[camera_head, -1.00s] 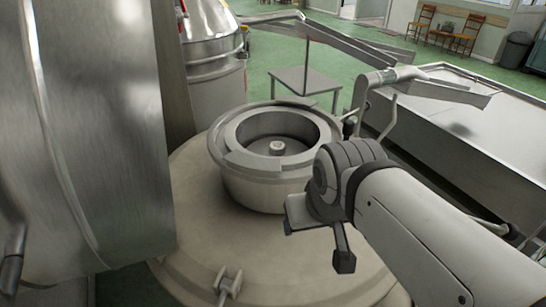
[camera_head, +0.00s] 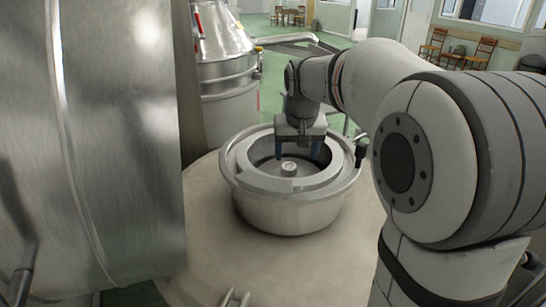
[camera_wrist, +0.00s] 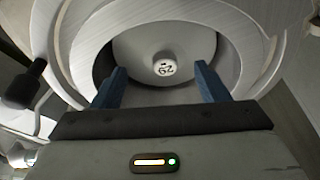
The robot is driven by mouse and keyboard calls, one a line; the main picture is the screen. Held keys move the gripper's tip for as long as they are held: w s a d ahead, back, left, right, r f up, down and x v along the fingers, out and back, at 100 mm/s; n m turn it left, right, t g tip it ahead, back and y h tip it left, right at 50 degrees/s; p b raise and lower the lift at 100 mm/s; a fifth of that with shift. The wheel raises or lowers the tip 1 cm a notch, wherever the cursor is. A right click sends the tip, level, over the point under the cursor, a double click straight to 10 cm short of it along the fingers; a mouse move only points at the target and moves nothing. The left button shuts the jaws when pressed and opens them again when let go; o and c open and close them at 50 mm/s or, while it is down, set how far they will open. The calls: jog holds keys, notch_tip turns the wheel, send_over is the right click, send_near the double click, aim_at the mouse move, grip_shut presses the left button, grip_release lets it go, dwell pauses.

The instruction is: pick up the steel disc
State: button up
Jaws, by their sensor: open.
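A round grey steel disc (camera_wrist: 132,45) lies low inside a wide metal bowl (camera_head: 290,212), with a short round stub (camera_wrist: 163,67) at its centre. The stub has dark markings that look like digits on top, and it also shows in the head view (camera_head: 289,168). My gripper (camera_head: 297,152) points down at the bowl's opening, its blue fingers toward the stub. In the wrist view my gripper (camera_wrist: 160,70) is open and empty, one finger on each side of the stub. I cannot tell the height gap between fingertips and stub.
The bowl's thick rim surrounds the fingers. The bowl stands on a broad pale round top (camera_head: 210,230). A large steel drum (camera_head: 110,130) rises close on the left, and a steel vessel (camera_head: 225,75) stands behind. A black knob (camera_wrist: 25,85) sits beside the rim.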

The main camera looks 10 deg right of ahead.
send_near(289, 166)
jog(key=f, duration=0.1)
jog(key=x, duration=0.4)
jog(key=shift+w+d+r, duration=0.15)
jog(key=shift+w, duration=0.05)
jog(key=b+x, duration=0.2)
jog(key=x, duration=0.2)
jog(key=shift+f, duration=0.25)
jog(key=shift+r, duration=0.1)
jog(key=shift+c, duration=0.5)
jog(key=c, duration=1.2)
jog(key=shift+c, duration=0.3)
jog(key=shift+r, duration=0.15)
